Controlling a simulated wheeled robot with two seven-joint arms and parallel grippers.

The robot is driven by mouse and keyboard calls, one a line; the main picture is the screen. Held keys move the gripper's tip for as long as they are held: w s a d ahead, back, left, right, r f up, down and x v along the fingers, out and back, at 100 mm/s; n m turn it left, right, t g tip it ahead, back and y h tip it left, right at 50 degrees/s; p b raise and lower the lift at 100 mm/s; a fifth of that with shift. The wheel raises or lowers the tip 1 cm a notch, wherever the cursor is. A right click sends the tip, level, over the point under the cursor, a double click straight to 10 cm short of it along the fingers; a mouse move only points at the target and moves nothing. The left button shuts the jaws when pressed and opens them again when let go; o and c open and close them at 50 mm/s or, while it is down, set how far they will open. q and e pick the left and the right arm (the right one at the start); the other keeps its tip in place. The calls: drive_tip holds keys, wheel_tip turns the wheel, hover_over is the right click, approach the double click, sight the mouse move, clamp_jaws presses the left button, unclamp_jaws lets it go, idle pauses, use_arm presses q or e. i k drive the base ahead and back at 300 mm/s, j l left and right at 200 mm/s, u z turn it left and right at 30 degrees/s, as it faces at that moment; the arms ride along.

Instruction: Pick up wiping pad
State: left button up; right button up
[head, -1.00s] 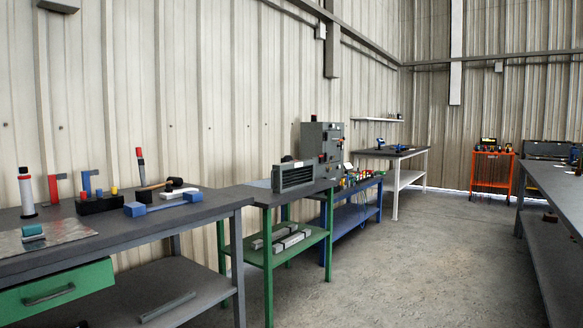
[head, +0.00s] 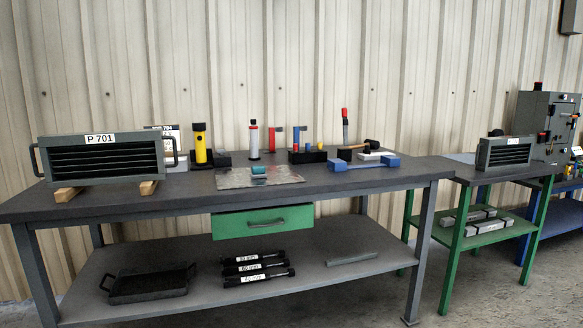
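A small teal block (head: 259,171), which looks like the wiping pad, lies on a shiny metal sheet (head: 232,181) near the middle of the grey workbench top (head: 330,183). It sits above the green drawer (head: 262,221) and nothing covers it. Neither of my grippers shows in the head view.
A grey louvred unit marked P 701 (head: 103,158) stands on wooden blocks at left. A yellow flashlight (head: 200,143), white tube (head: 254,140), black tool holder (head: 307,156) and blue-ended tool (head: 363,163) stand around the sheet. Black cylinders (head: 258,265) lie on the lower shelf.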

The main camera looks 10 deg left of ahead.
sight(257, 171)
drive_tip(key=z, duration=11.4)
